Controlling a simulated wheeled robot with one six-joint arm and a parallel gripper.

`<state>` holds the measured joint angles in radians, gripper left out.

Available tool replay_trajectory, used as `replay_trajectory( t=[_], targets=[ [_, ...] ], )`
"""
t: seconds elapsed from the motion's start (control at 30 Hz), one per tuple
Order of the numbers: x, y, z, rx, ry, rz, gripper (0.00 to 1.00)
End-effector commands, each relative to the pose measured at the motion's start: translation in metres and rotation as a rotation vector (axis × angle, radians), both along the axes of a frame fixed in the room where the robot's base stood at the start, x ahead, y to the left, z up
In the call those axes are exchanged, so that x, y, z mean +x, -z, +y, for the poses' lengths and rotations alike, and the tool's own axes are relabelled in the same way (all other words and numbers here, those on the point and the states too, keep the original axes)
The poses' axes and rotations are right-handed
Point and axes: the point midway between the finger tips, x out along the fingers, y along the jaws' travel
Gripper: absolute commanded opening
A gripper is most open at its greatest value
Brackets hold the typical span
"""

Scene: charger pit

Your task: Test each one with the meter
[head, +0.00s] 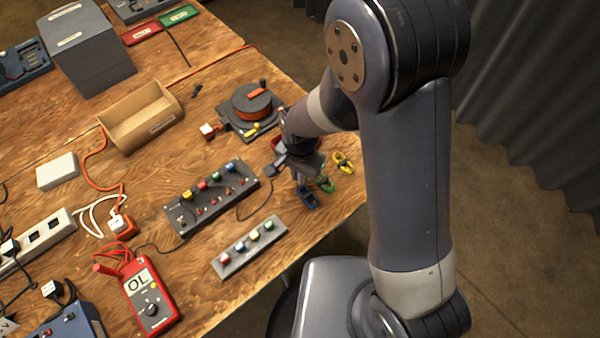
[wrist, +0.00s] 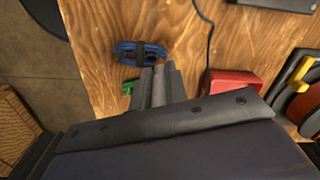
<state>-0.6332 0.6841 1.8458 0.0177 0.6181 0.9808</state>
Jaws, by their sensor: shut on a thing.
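The red meter (head: 152,305) lies at the lower left of the head view, its display reading "OL". Several small coiled leads lie near the table's right edge: blue (head: 308,198), green (head: 325,184) and yellow (head: 343,161). My gripper (head: 304,180) points down among them. In the wrist view the fingers (wrist: 160,85) are close together at the green lead (wrist: 127,87), which sticks out beside them; the grip itself is hidden. The blue lead (wrist: 140,52) lies just apart from the fingers.
A dark panel with coloured caps (head: 212,197) and a grey strip with coloured pieces (head: 249,247) lie left of my gripper. A red object (wrist: 232,82) is close beside the fingers.

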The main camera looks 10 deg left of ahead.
Motion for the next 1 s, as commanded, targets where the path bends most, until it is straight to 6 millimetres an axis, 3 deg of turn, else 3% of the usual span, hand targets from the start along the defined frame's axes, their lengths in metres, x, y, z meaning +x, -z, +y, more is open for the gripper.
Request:
replay_trajectory(
  t=[1.0],
  targets=[
    [0.000, 0.013, 0.000, 0.000, 0.000, 0.000, 0.00]
  ],
)
